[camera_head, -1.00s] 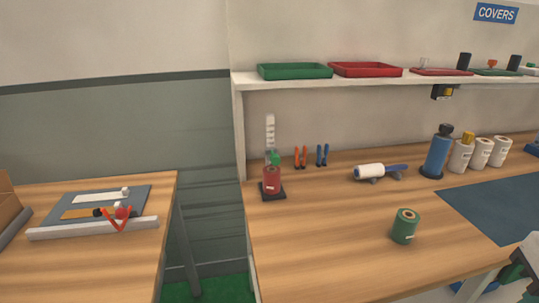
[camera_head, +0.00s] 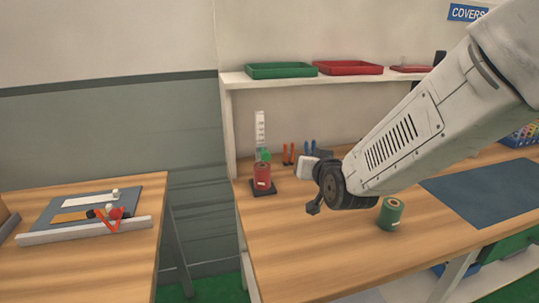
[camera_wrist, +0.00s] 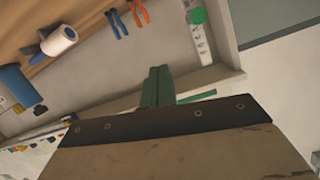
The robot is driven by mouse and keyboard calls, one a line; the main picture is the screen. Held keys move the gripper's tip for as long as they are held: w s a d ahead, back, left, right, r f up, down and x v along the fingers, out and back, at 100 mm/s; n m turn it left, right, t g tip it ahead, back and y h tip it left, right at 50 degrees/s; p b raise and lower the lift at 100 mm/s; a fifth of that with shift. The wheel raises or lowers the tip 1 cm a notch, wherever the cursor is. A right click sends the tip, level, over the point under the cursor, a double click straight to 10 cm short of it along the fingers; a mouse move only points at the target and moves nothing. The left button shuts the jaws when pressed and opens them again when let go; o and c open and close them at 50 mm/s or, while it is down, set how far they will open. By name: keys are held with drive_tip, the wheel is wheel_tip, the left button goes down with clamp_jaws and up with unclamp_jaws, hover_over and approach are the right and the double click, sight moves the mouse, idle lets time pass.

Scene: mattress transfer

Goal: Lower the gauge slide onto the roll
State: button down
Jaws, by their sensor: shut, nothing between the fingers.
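The gauge (camera_head: 260,130) is an upright white scale on a dark base at the left end of the right-hand bench. Its green slide (camera_head: 265,155) sits low on the scale, just above the red roll (camera_head: 262,177) standing on the base. I cannot tell whether slide and roll touch. In the wrist view the green slide (camera_wrist: 198,15) and white scale (camera_wrist: 202,45) appear upside down at the upper right; the roll is out of frame. My gripper (camera_wrist: 158,72) is shut and empty, apart from the slide. In the head view my arm hides its fingers.
A green roll (camera_head: 391,213) stands on the bench below my arm. A shelf above holds a green tray (camera_head: 281,70) and a red tray (camera_head: 347,68). The bench front is clear.

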sight(263, 152)
drive_tip(key=a+f+t+y, duration=0.1)
drive_tip(key=a+f+t, duration=0.2)
drive_tip(key=a+t, duration=0.4)
drive_tip(key=w+a, duration=0.3)
drive_tip(key=w, duration=0.6)
drive_tip(key=shift+f, duration=0.15)
wheel_tip(263, 152, down, 4)
idle(0.4)
